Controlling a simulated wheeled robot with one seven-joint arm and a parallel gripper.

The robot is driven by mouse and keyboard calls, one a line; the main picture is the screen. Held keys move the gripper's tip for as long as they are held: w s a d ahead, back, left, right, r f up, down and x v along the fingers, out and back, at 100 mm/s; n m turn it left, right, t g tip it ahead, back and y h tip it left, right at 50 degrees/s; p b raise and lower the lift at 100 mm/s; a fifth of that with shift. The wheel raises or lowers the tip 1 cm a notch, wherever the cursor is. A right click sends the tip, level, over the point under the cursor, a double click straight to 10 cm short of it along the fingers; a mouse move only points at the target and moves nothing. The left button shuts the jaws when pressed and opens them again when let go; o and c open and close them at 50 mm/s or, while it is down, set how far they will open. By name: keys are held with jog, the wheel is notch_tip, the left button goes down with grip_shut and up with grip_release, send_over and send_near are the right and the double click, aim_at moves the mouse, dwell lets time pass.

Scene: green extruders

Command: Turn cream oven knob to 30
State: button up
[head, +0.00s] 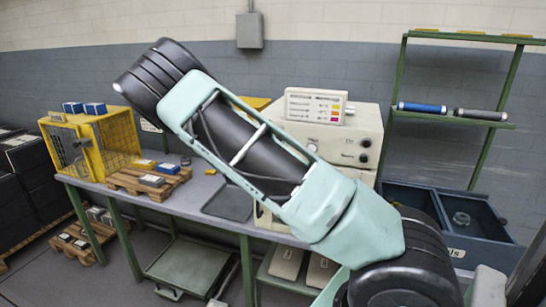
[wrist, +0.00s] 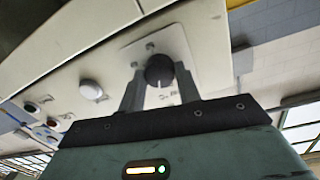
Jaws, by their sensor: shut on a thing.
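The cream oven (head: 362,118) stands on the grey bench, partly hidden behind my arm in the head view. In the wrist view its cream front panel (wrist: 205,45) runs at a slant. A round black knob (wrist: 159,66) sits on a pale plate with small dark marks that are too blurred to read. A light pointer line on the knob points down in the wrist picture. My gripper (wrist: 160,73) is shut on the knob, one finger on each side. My gripper is not visible in the head view.
A white round button (wrist: 91,89) and several smaller controls lie left of the knob. A small panel (head: 315,104) sits on the oven. A yellow cage (head: 105,137) and wooden pallet (head: 128,180) are on the bench's left. A green rack (head: 488,137) and blue bins (head: 415,196) stand right.

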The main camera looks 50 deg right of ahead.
jog(key=m+b, duration=0.7)
jog(key=b, duration=0.3)
jog(key=shift+y, duration=0.3)
jog(key=o, duration=1)
jog(key=b+v, duration=0.2)
jog(key=v, duration=1.5)
jog(key=shift+s+a+f+b, duration=0.1)
jog(key=shift+s+a+b, duration=0.1)
jog(key=shift+b, duration=0.2)
